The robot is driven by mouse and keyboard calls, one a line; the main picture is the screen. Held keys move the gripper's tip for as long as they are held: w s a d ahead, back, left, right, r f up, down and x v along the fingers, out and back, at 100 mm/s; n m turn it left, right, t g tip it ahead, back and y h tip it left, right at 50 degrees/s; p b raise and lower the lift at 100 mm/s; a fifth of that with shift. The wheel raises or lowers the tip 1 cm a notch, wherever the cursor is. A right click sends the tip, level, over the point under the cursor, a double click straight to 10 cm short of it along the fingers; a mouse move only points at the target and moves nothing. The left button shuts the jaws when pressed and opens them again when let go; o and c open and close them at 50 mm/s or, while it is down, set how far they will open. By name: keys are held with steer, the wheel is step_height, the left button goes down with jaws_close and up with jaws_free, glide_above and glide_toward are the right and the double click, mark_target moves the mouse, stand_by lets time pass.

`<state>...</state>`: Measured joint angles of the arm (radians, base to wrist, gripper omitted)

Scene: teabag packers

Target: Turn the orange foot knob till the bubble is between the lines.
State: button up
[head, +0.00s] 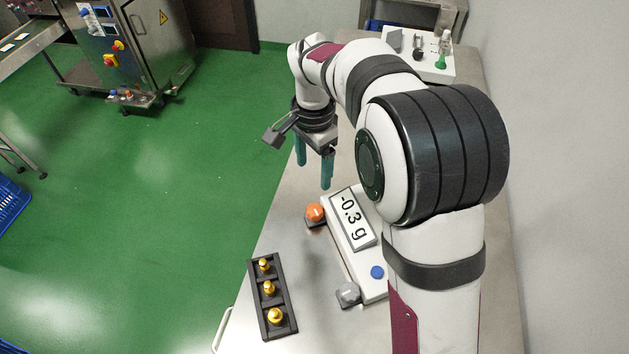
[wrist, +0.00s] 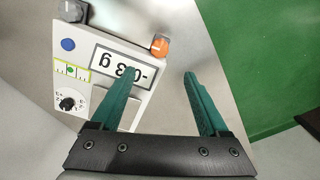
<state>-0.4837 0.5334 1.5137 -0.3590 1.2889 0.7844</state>
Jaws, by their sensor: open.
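The orange foot knob (head: 315,211) sits at a corner of the white scale (head: 343,244). It also shows in the wrist view (wrist: 160,46), just beyond the fingertips. My gripper (head: 313,174) is open and empty, above the bench and apart from the knob. Its two teal fingers (wrist: 159,74) are spread in the wrist view, the left one overlapping the scale's display. The bubble level (wrist: 71,71) is a small green-framed window on the scale. The bubble's exact place against the lines is too small to tell. In the head view the level is hidden behind my arm.
The display (head: 354,218) reads -0.3 g. A grey foot knob (head: 348,292), a blue button (head: 377,272) and a black dial (wrist: 69,103) are on the scale. A dark rack (head: 281,319) with brass weights stands nearby. A wall is on the right.

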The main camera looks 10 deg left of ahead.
mark_target(314, 210)
step_height(314, 210, down, 14)
steer(key=shift+f, duration=0.25)
jaws_close()
steer(key=shift+n, duration=0.8)
